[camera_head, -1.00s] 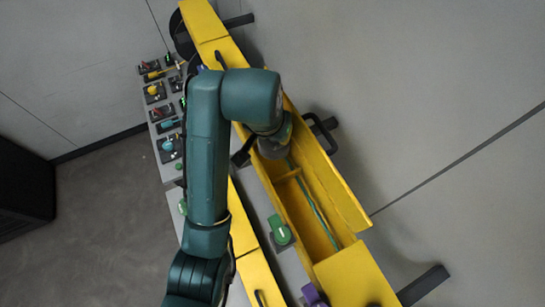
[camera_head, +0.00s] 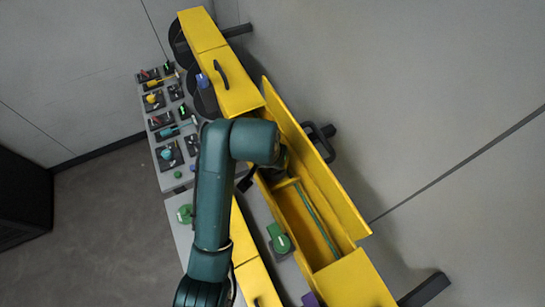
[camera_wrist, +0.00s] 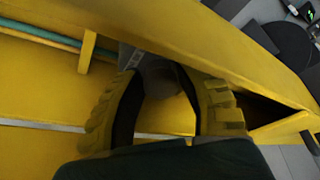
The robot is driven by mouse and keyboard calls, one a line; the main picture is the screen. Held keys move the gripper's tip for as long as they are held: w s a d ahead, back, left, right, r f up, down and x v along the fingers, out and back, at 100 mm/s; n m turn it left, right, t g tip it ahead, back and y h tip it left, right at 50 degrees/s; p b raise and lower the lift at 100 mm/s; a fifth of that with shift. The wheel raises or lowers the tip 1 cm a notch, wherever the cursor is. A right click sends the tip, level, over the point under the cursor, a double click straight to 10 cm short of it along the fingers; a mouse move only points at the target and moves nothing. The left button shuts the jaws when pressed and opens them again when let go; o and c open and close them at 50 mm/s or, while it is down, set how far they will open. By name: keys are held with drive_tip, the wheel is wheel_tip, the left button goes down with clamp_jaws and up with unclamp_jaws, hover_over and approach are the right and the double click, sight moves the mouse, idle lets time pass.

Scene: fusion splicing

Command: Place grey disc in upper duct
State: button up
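My gripper (camera_wrist: 165,85) has its two yellow-padded fingers well apart, with a rounded grey piece, seemingly the grey disc (camera_wrist: 158,75), filling the gap at their tips. The disc looks gripped between them, partly hidden by the fingers. The fingers are at the open yellow upper duct (camera_wrist: 50,95), near its wall. The head view shows this duct (camera_head: 334,206) as a long open trough to the right of my arm. There my forearm hides the gripper and the disc.
A green cable (camera_head: 317,218) runs along the duct, past a yellow cross divider (camera_head: 287,183). A closed yellow cover (camera_head: 229,82) with a dark handle lies further up. Green (camera_head: 280,240) and purple (camera_head: 310,299) fittings stand beside the duct. Several small tools lie on the grey table at left.

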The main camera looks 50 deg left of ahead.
drive_tip(key=v, duration=1.2)
drive_tip(key=shift+r, duration=0.1)
idle(0.4)
